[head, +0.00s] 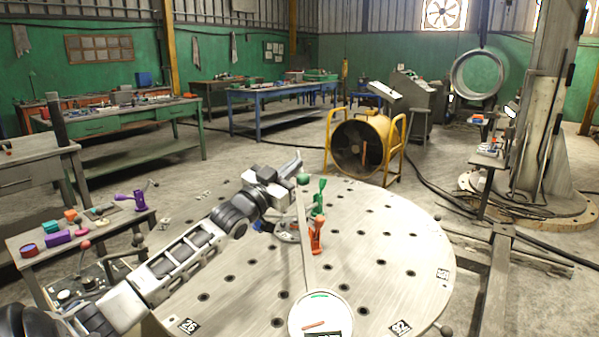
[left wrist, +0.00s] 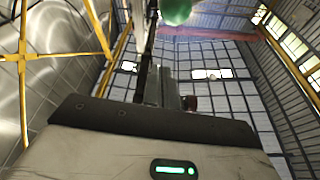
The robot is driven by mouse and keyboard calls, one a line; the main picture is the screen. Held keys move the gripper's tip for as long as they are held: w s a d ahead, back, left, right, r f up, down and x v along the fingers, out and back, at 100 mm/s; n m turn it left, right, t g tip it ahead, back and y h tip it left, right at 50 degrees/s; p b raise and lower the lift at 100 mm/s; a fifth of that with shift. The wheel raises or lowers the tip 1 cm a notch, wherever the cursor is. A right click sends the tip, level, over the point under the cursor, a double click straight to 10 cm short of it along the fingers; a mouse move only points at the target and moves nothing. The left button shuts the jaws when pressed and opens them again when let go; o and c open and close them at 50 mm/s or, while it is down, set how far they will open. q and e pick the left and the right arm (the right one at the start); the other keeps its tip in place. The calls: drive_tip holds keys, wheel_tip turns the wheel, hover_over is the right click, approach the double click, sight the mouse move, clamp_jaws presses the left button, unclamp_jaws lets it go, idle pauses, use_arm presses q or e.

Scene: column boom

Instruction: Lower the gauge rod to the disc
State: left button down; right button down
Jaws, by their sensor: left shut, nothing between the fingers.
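A pale narrow bar (head: 306,245) runs from a green ball (head: 303,179) to a white round dial (head: 319,311) with a green mark and an orange pointer. I cannot tell whether this bar is the gauge rod, or its height above the large round plate (head: 375,220). A small disc-like part (head: 288,232) at the plate's middle is partly hidden. My left gripper (head: 297,160) is shut and empty, close to the green ball; contact is unclear. The ball also shows at the top of the left wrist view (left wrist: 176,10). My right gripper is out of view.
A green clamp (head: 319,197) and an orange clamp (head: 316,236) stand by the bar. A side table (head: 90,235) with small parts is at the left. A yellow-framed fan (head: 360,143) stands behind the plate, a tall column (head: 540,110) at the right.

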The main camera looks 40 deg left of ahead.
use_arm(q)
drive_tip(key=w+f, duration=0.1)
drive_tip(key=w+a+f, duration=0.1)
drive_tip(key=w+f, duration=0.1)
drive_tip(key=shift+w+p, duration=0.2)
drive_tip(key=shift+p, duration=0.2)
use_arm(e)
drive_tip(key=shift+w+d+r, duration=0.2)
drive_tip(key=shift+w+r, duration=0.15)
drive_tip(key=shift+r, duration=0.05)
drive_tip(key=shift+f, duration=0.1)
